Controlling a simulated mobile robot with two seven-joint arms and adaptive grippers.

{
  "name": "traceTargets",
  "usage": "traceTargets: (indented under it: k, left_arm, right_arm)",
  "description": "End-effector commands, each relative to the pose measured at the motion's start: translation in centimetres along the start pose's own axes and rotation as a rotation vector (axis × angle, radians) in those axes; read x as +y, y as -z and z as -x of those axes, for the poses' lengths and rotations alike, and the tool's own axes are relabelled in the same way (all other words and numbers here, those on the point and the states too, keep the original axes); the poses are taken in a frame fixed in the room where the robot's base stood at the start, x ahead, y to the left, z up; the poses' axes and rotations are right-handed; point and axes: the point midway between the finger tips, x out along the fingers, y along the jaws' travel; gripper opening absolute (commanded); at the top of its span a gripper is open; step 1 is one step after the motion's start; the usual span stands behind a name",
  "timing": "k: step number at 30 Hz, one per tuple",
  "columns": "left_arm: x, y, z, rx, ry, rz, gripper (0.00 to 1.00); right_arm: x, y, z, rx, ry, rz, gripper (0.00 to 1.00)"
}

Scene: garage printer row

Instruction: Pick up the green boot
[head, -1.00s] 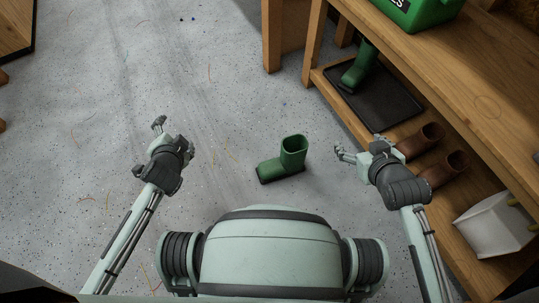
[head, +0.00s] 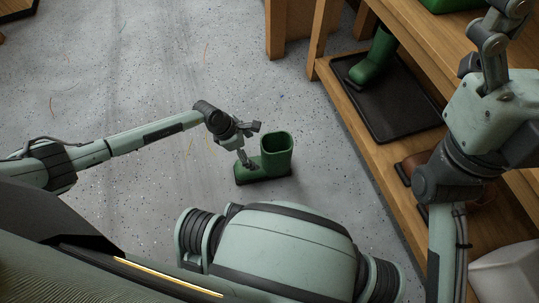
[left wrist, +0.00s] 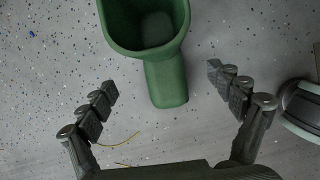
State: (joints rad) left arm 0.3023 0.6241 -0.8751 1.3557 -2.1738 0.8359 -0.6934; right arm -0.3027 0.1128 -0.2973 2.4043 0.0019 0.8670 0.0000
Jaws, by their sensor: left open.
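A green boot (head: 277,152) stands upright on the grey floor in front of me, its opening up and its toe pointing left. My left gripper (head: 249,145) is open at the boot's toe side, its fingers over and beside the foot. In the left wrist view the open fingers (left wrist: 163,84) spread to either side of the boot's foot, with the boot's wide opening (left wrist: 150,25) at the top. Contact cannot be told. A second green boot (head: 373,62) stands on a black tray on the low shelf. My right gripper (head: 490,45) is raised at the right, partly cut off.
The wooden bench's low shelf (head: 352,120) runs along the right, with the black tray (head: 400,115), a brown boot (head: 408,166) partly hidden by my right arm, and a white container (head: 505,272). A green container (head: 445,4) is on the top. Floor to the left is clear.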

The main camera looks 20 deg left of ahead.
Motion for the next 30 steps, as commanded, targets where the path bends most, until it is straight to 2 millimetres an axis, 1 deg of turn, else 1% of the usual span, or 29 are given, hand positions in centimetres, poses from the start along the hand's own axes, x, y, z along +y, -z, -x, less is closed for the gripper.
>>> traceTargets:
  k: [4,8,15,18,26,27,30]
  left_arm:
    - [0.0,0.3,-1.6,0.01,0.001,-0.006,0.91]
    - [0.0,0.3,-3.1,0.008,0.001,-0.005,0.91]
    - [0.0,0.2,-6.7,0.005,0.001,-0.003,0.91]
    - [0.0,0.1,-7.6,0.005,0.0,-0.004,0.91]
    - [0.0,0.1,-7.8,0.006,0.0,-0.004,0.91]
    - [0.0,0.1,-7.8,0.006,0.0,-0.004,0.9]
    - [0.0,0.1,-7.8,0.006,0.0,-0.004,0.78]
  right_arm:
    - [-0.1,0.1,0.2,0.019,0.013,0.0,0.87]
    - [-0.2,-0.1,0.1,0.028,0.029,0.003,0.87]
    - [-0.4,-0.5,0.0,0.059,0.074,0.012,0.87]
    - [-0.5,-0.6,-0.2,0.066,0.086,0.015,0.87]
    - [-0.5,-0.6,-0.5,0.068,0.091,0.017,0.87]
    - [-0.5,-0.6,-0.5,0.068,0.091,0.017,0.87]
    - [-0.5,-0.6,-0.5,0.067,0.091,0.017,0.87]
